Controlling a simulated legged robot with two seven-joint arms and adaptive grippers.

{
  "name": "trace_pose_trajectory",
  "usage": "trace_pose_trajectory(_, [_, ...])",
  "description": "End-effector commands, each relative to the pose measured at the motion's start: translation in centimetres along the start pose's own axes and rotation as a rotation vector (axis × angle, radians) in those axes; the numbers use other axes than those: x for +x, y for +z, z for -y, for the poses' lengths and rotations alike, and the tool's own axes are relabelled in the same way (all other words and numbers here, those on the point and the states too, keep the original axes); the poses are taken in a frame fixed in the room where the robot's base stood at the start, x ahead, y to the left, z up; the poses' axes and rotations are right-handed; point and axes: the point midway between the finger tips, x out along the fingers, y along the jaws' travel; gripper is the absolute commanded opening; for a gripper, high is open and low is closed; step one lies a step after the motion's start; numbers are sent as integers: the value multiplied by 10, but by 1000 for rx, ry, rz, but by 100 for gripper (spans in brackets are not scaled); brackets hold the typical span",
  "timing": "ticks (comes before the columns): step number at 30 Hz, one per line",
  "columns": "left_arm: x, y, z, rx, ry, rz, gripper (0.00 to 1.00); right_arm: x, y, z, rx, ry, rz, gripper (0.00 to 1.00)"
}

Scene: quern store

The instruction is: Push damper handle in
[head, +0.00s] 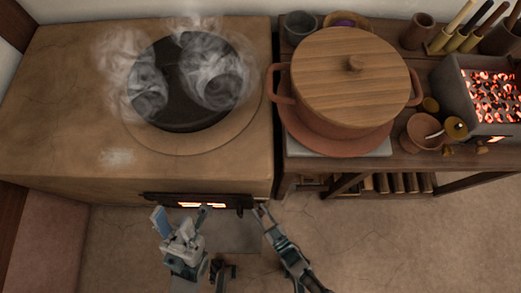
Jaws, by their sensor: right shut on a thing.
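The clay stove (60,120) has a dark metal firebox front (160,197) with a glowing slot. The dark damper handle (246,208) is a small piece at the right end of this front. My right gripper (261,210) reaches up from below and is shut at the handle; its fingertips are small and the exact contact is hard to see. My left gripper (182,214) is in front of the glowing slot with its fingers spread, empty. How far the handle sticks out cannot be told from above.
A dark round pan (185,115) steams on the stove top. To the right, a wooden table (430,160) holds a lidded clay pot (350,80), small bowls, and a box of glowing coals (490,98). The floor (400,245) at lower right is clear.

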Motion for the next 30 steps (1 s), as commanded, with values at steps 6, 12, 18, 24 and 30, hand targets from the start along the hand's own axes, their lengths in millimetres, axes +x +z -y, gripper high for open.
trace_pose_trajectory(6, [2, -4, -1, -4, 1, -9, 40, 3, -4, -5, -2, 6, -9, 50])
trace_pose_trajectory(12, [3, -5, -2, -5, 1, -13, 40, 2, -2, -3, -2, 4, -6, 50])
trace_pose_trajectory(18, [4, -7, -2, -4, -4, -17, 40, -9, -1, -3, -1, 4, -3, 50])
trace_pose_trajectory(24, [3, -7, -2, -4, -3, -16, 40, -44, 0, -4, -1, 5, -4, 50])
trace_pose_trajectory(30, [3, -6, -2, -3, -2, -15, 40, -69, 0, -4, -2, 4, -4, 50])
